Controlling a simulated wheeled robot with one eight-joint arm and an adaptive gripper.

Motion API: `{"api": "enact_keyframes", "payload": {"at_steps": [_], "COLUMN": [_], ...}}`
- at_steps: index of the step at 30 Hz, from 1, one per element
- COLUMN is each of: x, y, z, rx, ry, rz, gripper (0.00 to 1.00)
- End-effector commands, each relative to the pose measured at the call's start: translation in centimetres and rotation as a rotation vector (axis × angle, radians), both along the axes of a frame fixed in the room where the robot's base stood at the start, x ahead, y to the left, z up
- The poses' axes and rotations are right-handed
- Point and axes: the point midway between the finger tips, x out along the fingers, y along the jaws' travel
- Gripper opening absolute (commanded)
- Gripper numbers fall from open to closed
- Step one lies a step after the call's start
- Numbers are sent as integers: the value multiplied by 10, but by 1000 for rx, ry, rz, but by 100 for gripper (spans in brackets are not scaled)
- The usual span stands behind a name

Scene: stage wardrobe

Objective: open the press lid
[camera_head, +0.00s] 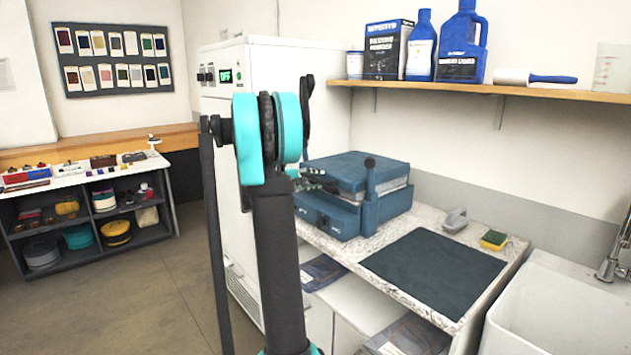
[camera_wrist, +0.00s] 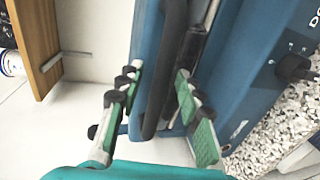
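The blue press (camera_head: 338,218) stands on the speckled counter, with its lid (camera_head: 352,168) lying flat over the base. A pale grey layer shows between lid and base at the right side. In the wrist view the lid (camera_wrist: 146,42) and base (camera_wrist: 245,60) appear turned on their side. A dark bar-shaped handle (camera_wrist: 160,95) runs along the lid's front. My gripper (camera_wrist: 154,92) is open, with one green-padded finger on each side of the handle; I cannot tell whether either touches it. In the head view my gripper (camera_head: 316,181) is small and partly hidden by my arm.
A dark mat (camera_head: 435,268), a grey object (camera_head: 455,220) and a yellow-green sponge (camera_head: 494,240) lie right of the press. A shelf (camera_head: 480,90) with bottles hangs above. A white cabinet (camera_head: 290,80) stands left.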

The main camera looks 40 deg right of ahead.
Motion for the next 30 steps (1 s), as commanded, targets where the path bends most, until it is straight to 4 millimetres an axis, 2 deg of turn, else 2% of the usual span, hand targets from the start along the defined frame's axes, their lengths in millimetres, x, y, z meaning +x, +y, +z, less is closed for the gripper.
{"api": "enact_keyframes", "payload": {"at_steps": [6, 15, 30], "x": [0, 0, 0], "y": [0, 0, 0], "z": [0, 0, 1], "rx": [0, 0, 4], "ry": [0, 0, 0], "rz": [0, 0, 0], "gripper": [36, 0, 0]}}
